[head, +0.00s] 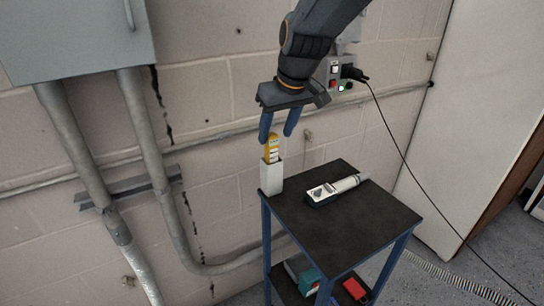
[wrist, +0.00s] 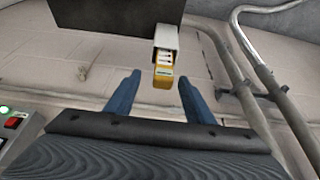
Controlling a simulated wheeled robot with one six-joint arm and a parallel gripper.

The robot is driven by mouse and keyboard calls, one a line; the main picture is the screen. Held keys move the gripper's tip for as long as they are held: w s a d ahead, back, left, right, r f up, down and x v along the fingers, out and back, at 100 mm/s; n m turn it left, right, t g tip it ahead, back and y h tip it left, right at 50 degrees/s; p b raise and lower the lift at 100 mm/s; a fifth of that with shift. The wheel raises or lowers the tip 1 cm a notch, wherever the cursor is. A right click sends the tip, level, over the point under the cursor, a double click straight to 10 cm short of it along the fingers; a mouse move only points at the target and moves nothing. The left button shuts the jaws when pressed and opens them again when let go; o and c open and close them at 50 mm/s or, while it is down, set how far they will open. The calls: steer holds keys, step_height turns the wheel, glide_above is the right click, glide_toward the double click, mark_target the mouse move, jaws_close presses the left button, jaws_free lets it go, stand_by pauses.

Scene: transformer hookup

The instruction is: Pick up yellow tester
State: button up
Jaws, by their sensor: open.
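The yellow tester (head: 272,148) stands upright in a white holder (head: 272,175) at the back left corner of the small dark-topped table. Its upper part sticks out of the holder and its lower part is hidden inside. My gripper (head: 279,133) is open, with its two blue fingers pointing down at the tester's top end. In the wrist view, the tester (wrist: 163,75) shows beyond the fingertips of my gripper (wrist: 158,80), between the two fingers' lines and nearer the right one. The gap between the fingers is empty.
A white and dark handheld device (head: 335,190) lies on the table (head: 355,225). Red and teal items sit on the lower shelf. Pipes (head: 150,160) and a grey cabinet (head: 75,35) are on the wall at left. A socket box with a black cable (head: 400,150) is at right.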

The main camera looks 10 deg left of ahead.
mark_target(271, 147)
steer(key=shift+p+x, duration=0.6)
steer(key=shift+x, duration=1.6)
steer(key=shift+s+a, duration=0.15)
steer(key=shift+a, duration=0.05)
steer(key=shift+c, duration=0.3)
steer(key=c, duration=1.1)
